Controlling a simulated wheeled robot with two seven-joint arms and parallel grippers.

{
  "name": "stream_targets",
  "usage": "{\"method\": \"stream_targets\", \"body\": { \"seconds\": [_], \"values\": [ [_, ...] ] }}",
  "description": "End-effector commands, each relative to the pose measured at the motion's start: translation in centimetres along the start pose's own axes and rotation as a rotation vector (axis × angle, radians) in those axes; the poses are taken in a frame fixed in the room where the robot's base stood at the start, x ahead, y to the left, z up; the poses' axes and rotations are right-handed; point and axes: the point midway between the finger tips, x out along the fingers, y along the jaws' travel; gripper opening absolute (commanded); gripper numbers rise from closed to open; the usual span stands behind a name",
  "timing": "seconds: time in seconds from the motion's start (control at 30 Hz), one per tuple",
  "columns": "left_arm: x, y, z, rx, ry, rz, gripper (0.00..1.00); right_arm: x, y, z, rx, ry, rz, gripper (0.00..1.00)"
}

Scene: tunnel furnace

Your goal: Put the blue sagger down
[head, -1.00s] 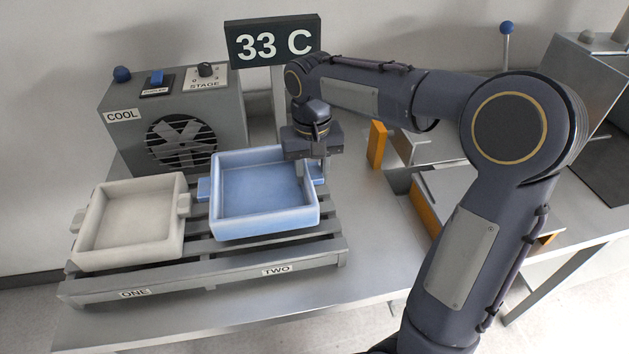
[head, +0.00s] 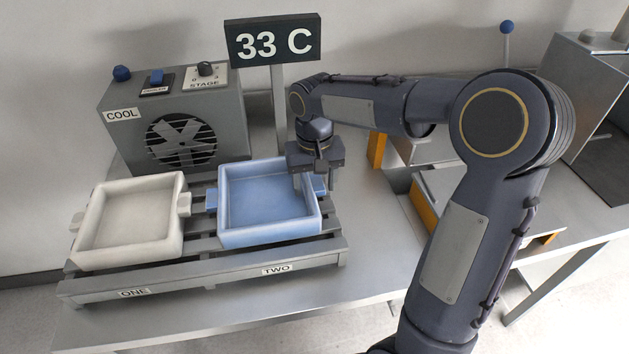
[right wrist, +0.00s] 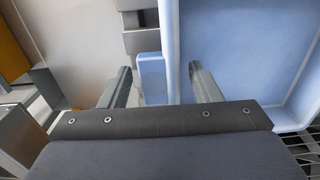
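The blue sagger (head: 268,233) rests on the slatted rack (head: 210,273), in the place labelled TWO. It looks level, with a lug on its left and right sides. My right gripper (head: 315,186) is at its right wall, fingers spread. In the right wrist view the open fingers (right wrist: 160,88) stand on either side of the right wall and lug (right wrist: 152,70), with gaps to both. One finger is inside the sagger and one outside. My left gripper is not in view.
A white sagger (head: 128,254) sits on the rack at ONE, close to the blue one's left. A grey cooler box (head: 125,140) with a fan stands behind. A sign (head: 272,40) reads 33 C. Orange-edged equipment (head: 425,215) stands to the right.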

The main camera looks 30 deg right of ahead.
Motion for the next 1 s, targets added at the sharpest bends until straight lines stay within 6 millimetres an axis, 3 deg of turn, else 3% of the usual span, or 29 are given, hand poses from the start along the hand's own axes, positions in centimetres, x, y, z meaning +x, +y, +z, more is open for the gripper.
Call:
{"method": "stream_targets", "body": {
  "seconds": [0.2,0.37,0.8,1.0],
  "values": [
    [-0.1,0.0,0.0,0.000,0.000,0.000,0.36,-0.1,0.0,0.0,0.000,0.000,0.000,0.57],
    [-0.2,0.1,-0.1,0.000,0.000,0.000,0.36,-1.4,0.0,-0.1,0.000,0.003,0.000,0.57],
    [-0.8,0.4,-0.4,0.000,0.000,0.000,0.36,-10.2,-0.1,-0.1,-0.001,0.003,-0.001,0.57],
    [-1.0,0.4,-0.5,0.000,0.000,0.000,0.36,-12.1,0.1,0.1,-0.001,0.003,-0.003,0.57]
  ]
}}
